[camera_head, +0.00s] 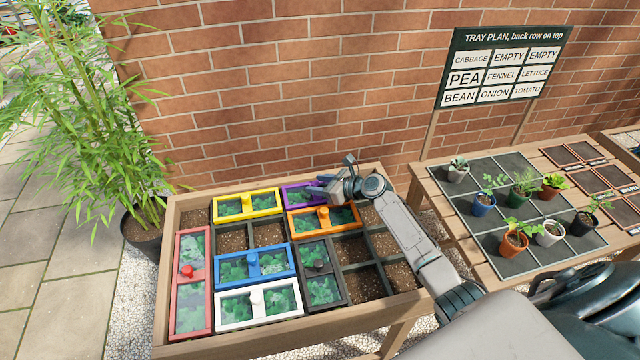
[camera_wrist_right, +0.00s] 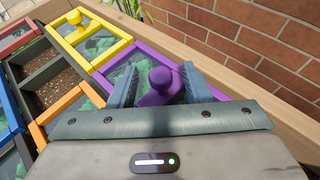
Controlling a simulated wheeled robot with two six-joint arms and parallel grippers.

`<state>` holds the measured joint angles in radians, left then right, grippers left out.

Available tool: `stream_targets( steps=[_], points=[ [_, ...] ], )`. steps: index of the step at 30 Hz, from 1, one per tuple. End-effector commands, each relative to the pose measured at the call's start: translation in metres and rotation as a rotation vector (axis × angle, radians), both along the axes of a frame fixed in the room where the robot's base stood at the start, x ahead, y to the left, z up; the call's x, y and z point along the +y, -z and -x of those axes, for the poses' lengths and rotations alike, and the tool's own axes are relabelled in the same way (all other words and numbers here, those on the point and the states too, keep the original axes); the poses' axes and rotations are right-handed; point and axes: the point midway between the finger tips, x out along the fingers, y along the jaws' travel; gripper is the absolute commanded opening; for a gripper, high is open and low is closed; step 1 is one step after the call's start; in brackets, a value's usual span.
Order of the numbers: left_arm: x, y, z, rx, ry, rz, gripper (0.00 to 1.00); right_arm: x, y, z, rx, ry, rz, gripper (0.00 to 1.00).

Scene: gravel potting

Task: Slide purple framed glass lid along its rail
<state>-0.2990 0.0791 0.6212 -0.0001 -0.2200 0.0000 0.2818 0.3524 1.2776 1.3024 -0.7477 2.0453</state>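The purple framed glass lid (camera_head: 290,196) lies at the back of the planter box, right of the yellow lid. In the right wrist view, its purple knob (camera_wrist_right: 162,80) stands upright between the two fingers of my right gripper (camera_wrist_right: 160,84). The fingers are apart, with some space visible beside the knob. In the head view my right gripper (camera_head: 326,191) reaches over the lid's right part and hides the knob. My left gripper is not in view.
Neighbouring lids are yellow (camera_head: 247,206), orange (camera_head: 324,219), blue (camera_head: 241,268), white (camera_head: 259,303), black (camera_head: 318,262) and red (camera_head: 191,285). Open soil cells (camera_head: 352,250) lie at right. The brick wall (camera_head: 270,110) stands behind the box. Potted seedlings stand on the right table.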

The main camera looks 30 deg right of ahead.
Motion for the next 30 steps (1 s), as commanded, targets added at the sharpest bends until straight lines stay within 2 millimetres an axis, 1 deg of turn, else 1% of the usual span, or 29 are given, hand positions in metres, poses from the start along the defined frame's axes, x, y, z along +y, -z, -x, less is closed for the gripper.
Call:
stream_targets(
  steps=[5, 8, 11, 15, 19, 21, 25, 30],
  points=[
    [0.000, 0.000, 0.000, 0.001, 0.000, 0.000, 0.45, -0.002, -0.001, 0.002, -0.001, 0.001, 0.001, 0.44],
    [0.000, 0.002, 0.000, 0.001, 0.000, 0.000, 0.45, -0.008, -0.004, 0.010, -0.001, 0.000, 0.004, 0.44],
    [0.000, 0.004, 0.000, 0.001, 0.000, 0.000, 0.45, -0.015, -0.010, 0.024, -0.001, -0.001, 0.007, 0.44],
    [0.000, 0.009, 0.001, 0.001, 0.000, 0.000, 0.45, -0.031, -0.021, 0.049, 0.000, -0.001, 0.007, 0.44],
    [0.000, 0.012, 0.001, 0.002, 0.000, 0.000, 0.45, -0.041, -0.030, 0.068, 0.002, -0.002, 0.005, 0.44],
    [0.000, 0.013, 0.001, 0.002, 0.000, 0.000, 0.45, -0.046, -0.034, 0.074, 0.000, -0.001, 0.005, 0.44],
    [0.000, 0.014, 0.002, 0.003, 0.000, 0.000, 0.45, -0.051, -0.039, 0.082, 0.000, 0.000, 0.001, 0.44],
    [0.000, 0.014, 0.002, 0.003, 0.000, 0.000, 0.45, -0.052, -0.041, 0.085, 0.001, 0.000, 0.001, 0.44]
  ],
)
